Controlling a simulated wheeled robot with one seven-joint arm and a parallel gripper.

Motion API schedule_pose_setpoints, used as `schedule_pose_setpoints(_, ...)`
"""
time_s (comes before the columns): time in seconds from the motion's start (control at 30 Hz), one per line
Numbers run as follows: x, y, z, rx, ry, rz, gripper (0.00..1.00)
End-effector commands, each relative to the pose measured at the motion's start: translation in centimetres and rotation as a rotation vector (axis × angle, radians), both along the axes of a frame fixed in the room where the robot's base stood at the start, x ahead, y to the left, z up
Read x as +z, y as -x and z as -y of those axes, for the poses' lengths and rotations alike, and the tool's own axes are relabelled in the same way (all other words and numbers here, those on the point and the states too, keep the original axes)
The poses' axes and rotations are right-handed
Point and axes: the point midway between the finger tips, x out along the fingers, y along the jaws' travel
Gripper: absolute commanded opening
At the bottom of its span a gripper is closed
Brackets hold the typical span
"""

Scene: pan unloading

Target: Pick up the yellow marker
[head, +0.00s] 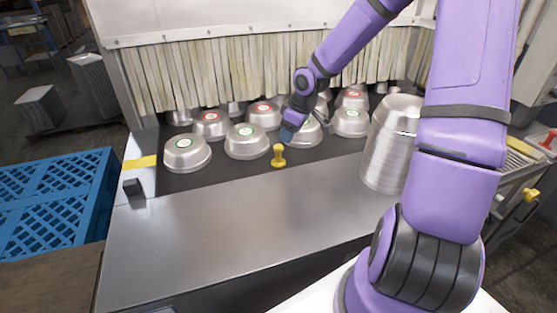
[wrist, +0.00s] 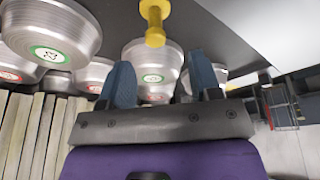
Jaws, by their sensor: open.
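The yellow marker (head: 278,155) is a small knobbed peg standing upright near the front edge of the dark belt, in front of the pans. In the wrist view the marker (wrist: 155,22) shows at the top, ahead of the fingertips and apart from them. My gripper (head: 287,134) is open and empty, above and slightly behind the marker in the head view, close to a silver pan (head: 306,134). In the wrist view my gripper's (wrist: 162,75) blue fingers stand apart, with a green-labelled pan (wrist: 152,70) seen between them.
Several upturned silver pans with red or green labels, such as the pan (head: 187,153), fill the belt. Strip curtains (head: 215,72) hang behind. A tall pan stack (head: 385,150) stands at right. The steel counter (head: 225,215) in front is clear. A blue crate (head: 50,205) is at left.

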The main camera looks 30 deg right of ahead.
Motion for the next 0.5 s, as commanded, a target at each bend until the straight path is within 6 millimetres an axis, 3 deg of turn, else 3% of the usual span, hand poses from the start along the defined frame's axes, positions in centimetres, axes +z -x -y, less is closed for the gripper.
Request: schedule_pose_setpoints(0.5,-3.5,-2.1,-0.1,0.025,-0.073,0.048,0.58)
